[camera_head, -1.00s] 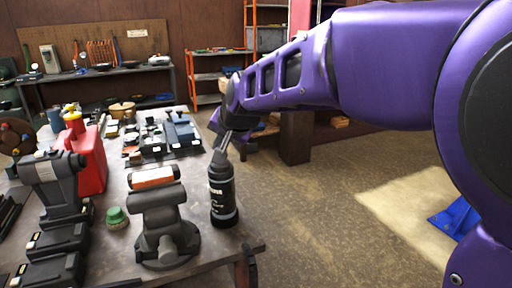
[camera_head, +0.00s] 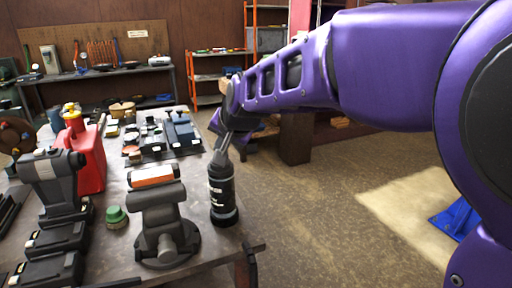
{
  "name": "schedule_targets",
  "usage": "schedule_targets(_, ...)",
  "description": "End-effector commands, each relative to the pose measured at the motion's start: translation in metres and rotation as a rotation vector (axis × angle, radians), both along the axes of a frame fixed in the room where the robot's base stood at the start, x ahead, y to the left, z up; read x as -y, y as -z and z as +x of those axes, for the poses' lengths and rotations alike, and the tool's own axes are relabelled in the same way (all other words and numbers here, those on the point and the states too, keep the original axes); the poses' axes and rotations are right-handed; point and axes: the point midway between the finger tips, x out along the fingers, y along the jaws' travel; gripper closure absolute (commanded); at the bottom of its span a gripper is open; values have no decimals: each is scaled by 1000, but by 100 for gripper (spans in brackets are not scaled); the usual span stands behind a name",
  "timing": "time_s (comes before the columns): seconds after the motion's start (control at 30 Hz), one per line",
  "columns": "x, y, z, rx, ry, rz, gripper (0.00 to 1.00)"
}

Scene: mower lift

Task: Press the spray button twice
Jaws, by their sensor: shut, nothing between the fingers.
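The spray can (camera_head: 222,192) is black with white lettering and stands upright near the right edge of the workbench, beside the vise. My gripper (camera_head: 218,160) is shut and points down at the top of the can. Its fingertips are at or just over the can's top; I cannot tell whether they touch. The spray button is hidden or too small to make out at the fingertips.
A grey vise (camera_head: 163,215) stands just left of the can. A green cap (camera_head: 116,216), a red fuel can (camera_head: 88,155) and a dark tool (camera_head: 55,180) are farther left. The bench (camera_head: 205,262) ends just right of the can, with open floor beyond.

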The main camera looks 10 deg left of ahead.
Motion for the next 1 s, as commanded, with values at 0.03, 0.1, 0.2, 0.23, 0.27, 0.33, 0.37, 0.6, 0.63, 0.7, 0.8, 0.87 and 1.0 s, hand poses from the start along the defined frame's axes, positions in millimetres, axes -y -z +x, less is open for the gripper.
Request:
schedule_targets(0.03,0,3,-1,-8,-1,-5,100)
schedule_targets(0.1,0,0,-1,-8,-1,-5,100)
schedule_targets(0.2,0,-3,-1,-8,-1,-5,100)
schedule_targets(0.23,0,-3,-1,-8,-1,-5,100)
schedule_targets(0.27,0,-3,-1,-8,-1,-5,100)
schedule_targets(0.33,0,-3,-1,-8,-1,-5,100)
schedule_targets(0.37,0,-3,-1,-7,-1,-4,100)
schedule_targets(0.6,0,-11,-1,-5,-1,-3,100)
schedule_targets(0.63,0,-14,-1,-5,-1,-3,100)
schedule_targets(0.7,0,-21,-1,-4,-1,-3,100)
schedule_targets(0.8,0,-33,-1,-4,-1,-2,100)
schedule_targets(0.87,0,-38,-1,-4,-2,-2,100)
schedule_targets(1.0,0,-52,-1,-4,-1,-2,100)
